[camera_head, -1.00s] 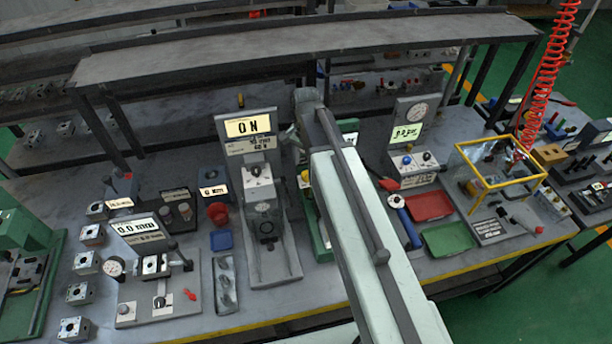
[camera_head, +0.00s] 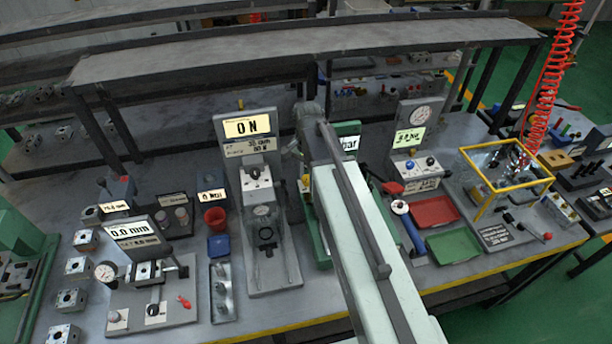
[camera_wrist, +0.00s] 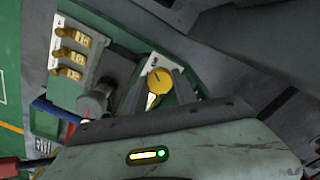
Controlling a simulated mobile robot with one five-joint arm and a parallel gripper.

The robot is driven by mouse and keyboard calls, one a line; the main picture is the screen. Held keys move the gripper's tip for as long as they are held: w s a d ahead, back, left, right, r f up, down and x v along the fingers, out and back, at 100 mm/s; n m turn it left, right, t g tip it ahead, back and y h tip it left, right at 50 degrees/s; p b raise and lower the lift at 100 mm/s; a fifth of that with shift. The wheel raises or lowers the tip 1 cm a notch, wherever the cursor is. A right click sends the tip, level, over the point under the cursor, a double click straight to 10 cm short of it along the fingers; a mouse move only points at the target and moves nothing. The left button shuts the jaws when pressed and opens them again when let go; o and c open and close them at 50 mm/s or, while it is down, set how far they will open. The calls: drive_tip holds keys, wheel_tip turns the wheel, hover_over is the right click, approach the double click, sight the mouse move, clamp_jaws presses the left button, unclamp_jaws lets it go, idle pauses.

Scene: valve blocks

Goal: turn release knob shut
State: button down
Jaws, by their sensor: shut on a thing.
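A yellow round knob (camera_wrist: 159,82) with a pale pointer sits on a light plate of the green fixture (camera_wrist: 45,125) in the wrist view. My gripper (camera_wrist: 158,88) has its dark fingers on either side of the knob and is shut on it. The pointer aims down toward my gripper's body. In the head view my arm covers most of this green fixture (camera_head: 350,130), and the fingers are hidden there. Part of its green display shows, with "bar" readable.
A grey cylinder with a red base (camera_wrist: 96,100) stands left of the knob, close to my fingers. Several brass fittings (camera_wrist: 70,55) are above it. In the head view, a press with an ON display (camera_head: 247,127) is on the left, trays (camera_head: 434,211) on the right.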

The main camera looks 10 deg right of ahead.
drive_tip(key=n, duration=0.6)
drive_tip(key=shift+n, duration=0.3)
drive_tip(key=n, duration=0.3)
drive_tip(key=shift+n, duration=2.1)
drive_tip(key=c, duration=1)
unclamp_jaws()
drive_tip(key=shift+r, duration=0.1)
